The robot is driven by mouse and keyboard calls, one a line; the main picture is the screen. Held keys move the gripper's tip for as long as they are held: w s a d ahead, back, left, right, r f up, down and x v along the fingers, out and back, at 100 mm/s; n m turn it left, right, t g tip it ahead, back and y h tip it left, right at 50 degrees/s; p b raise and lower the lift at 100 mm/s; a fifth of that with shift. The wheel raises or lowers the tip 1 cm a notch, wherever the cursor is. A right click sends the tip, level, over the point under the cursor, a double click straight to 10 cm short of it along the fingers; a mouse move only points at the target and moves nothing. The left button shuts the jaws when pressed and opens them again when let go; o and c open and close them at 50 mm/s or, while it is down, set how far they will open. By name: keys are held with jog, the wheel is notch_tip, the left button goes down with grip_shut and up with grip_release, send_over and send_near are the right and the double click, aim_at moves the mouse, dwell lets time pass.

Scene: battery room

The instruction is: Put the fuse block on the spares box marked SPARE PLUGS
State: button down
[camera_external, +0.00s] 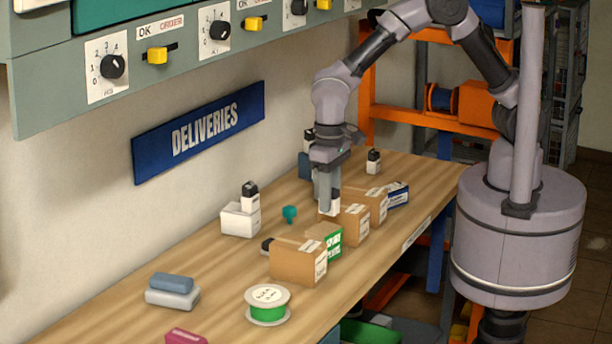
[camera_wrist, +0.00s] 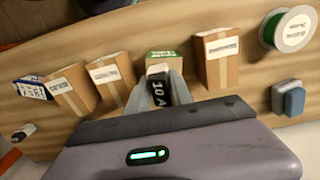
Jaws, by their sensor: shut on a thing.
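My gripper (camera_external: 328,204) points down over the workbench and is shut on a small white-and-black fuse block (camera_wrist: 159,84), marked 10 A in the wrist view. It is held above the bench, and its white end faces a green-and-cardboard box (camera_wrist: 160,57) in the wrist view. That box also shows in the external view (camera_external: 332,241), below and in front of the gripper. Tan cartons with white labels (camera_external: 299,263) stand in a row along the bench. The words on the labels are too small to read, so I cannot tell which box is marked SPARE PLUGS.
A white box (camera_external: 239,221) bears another black-and-white block. A teal piece (camera_external: 290,214) stands near the gripper. A green-and-white spool (camera_external: 268,304), a grey-blue stack (camera_external: 172,296) and a pink object (camera_external: 184,337) lie nearer the camera. A blue-white box (camera_external: 398,194) stands behind the cartons.

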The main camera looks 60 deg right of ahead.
jog(key=shift+w+a+f+b, duration=0.1)
jog(key=shift+w+f+b, duration=0.15)
jog(key=shift+f, duration=0.35)
jog(key=shift+w+a+f+b, duration=0.15)
jog(key=shift+f+b, duration=0.1)
jog(key=shift+f, duration=0.35)
jog(key=shift+w+a+f+b, duration=0.15)
jog(key=shift+f+b, duration=0.1)
jog(key=shift+f, duration=0.35)
jog(key=shift+d, duration=0.1)
jog(key=shift+f, duration=0.1)
jog(key=c, duration=1.1)
grip_release()
jog(key=shift+c, duration=0.2)
